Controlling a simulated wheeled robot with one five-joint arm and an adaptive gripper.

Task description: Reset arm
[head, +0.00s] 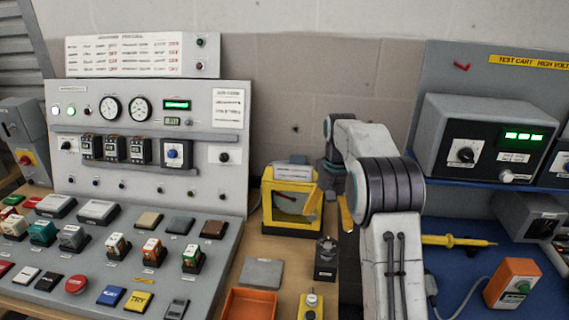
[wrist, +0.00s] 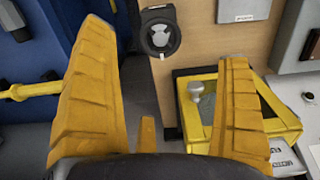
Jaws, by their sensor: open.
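My arm reaches forward in the right half of the head view. My gripper (head: 330,205) hangs at its far end, with its two yellow fingers spread apart. In the wrist view the gripper (wrist: 168,75) is open and nothing lies between the fingers. A yellow-framed box (head: 276,214) stands on the wooden bench just left of the gripper. In the wrist view this box (wrist: 288,126) is partly hidden behind the right finger. From these views I cannot tell whether the finger touches it.
A grey control panel (head: 228,125) with switches and gauges fills the left. A small black socket block (head: 325,262) stands on the bench. An orange tray (head: 250,304) lies in front. On the blue cart at right are a yellow probe (head: 455,241) and an orange box (head: 511,283).

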